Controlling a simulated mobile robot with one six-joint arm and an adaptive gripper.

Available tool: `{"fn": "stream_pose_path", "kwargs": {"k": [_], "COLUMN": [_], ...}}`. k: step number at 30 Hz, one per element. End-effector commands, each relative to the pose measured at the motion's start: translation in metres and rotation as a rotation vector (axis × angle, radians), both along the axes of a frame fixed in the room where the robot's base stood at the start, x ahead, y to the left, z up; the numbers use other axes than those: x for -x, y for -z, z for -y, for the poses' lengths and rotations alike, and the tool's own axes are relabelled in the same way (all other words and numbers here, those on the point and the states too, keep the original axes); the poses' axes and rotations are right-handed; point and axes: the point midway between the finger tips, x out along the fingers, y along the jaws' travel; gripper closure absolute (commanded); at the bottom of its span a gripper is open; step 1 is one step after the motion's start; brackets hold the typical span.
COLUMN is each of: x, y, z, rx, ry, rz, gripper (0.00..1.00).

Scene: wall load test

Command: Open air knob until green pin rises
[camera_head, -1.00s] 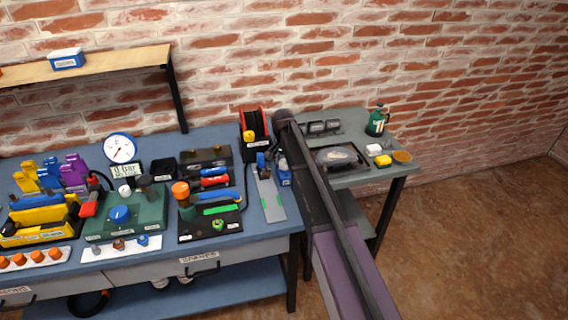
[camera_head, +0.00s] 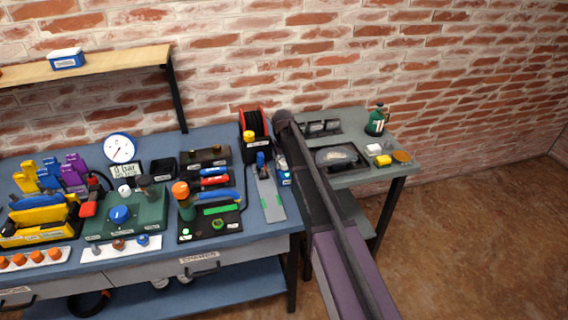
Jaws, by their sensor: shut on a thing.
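My dark and purple arm (camera_head: 325,205) reaches up from the bottom to a round joint beside the bench's right end. I cannot make out its jaws; the arm hides what lies behind it. An orange knob (camera_head: 180,188) sits on a green upright body on a black panel. A bright green spot (camera_head: 186,232) shows at that panel's front left; its height is too small to judge. A green round part (camera_head: 218,223) is beside it. A blue knob (camera_head: 120,214) sits on a green box. Which knob is the air knob I cannot tell for sure.
A white dial gauge (camera_head: 120,148) stands behind a display reading about 0 bar (camera_head: 124,171). A red and black reel (camera_head: 254,128) stands at the bench's back right. A grey side table (camera_head: 360,178) holds a tray and a green bottle (camera_head: 377,121). The floor at right is clear.

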Motion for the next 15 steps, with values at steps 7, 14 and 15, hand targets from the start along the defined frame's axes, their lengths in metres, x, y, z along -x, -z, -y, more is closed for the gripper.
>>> {"fn": "stream_pose_path", "kwargs": {"k": [7,14,15], "x": [0.0017,0.0017,0.0018], "y": [0.0005,0.0005,0.0005], "z": [0.0001,0.0001,0.0001], "rx": [-0.001,-0.002,-0.002], "ry": [-0.186,-0.286,-0.295], "rz": [-0.003,-0.003,-0.003], "gripper": [0.89,0.89,0.89]}}
